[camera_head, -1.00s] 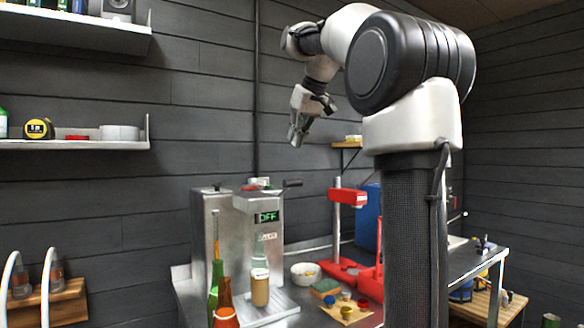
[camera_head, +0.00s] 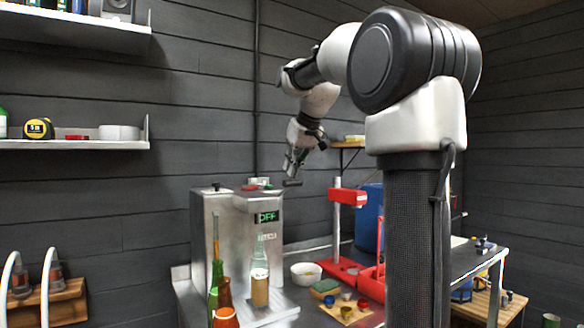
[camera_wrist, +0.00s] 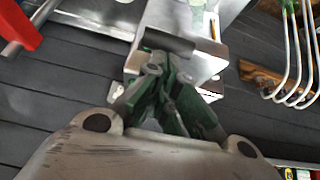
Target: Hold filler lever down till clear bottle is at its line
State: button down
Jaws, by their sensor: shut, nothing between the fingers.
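The steel filler (camera_head: 243,220) stands on the bench with its green display reading OFF. Its dark lever grip (camera_head: 292,183) sticks out to the right at the top and shows in the wrist view (camera_wrist: 168,41). The clear bottle (camera_head: 259,262) stands upright below the filler head. Its lower part is tan under a pale band; I cannot tell whether that is liquid or a label. My gripper (camera_head: 288,172) is shut and empty, just above the lever grip. In the wrist view its fingers (camera_wrist: 158,68) are close to the grip; I cannot tell whether they touch.
A green bottle (camera_head: 215,280) and a brown bottle (camera_head: 224,293) stand left of the clear bottle. A white bowl (camera_head: 305,272), a sponge (camera_head: 325,287) and a red bench stand (camera_head: 345,198) are to the right. Wall shelves (camera_head: 80,144) are at the left.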

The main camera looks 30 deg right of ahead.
aim_at(295, 182)
jog(key=s+f+t, duration=0.2)
jog(key=f, duration=0.1)
jog(key=shift+s+f+t, duration=0.1)
jog(key=shift+s+t, duration=0.3)
jog(key=shift+s+f, duration=0.3)
jog(key=shift+f, duration=0.45)
jog(key=shift+s+f, duration=0.25)
jog(key=shift+f, duration=0.55)
jog(key=shift+s+f, duration=0.3)
jog(key=shift+f, duration=0.45)
jog(key=shift+d+r, duration=0.1)
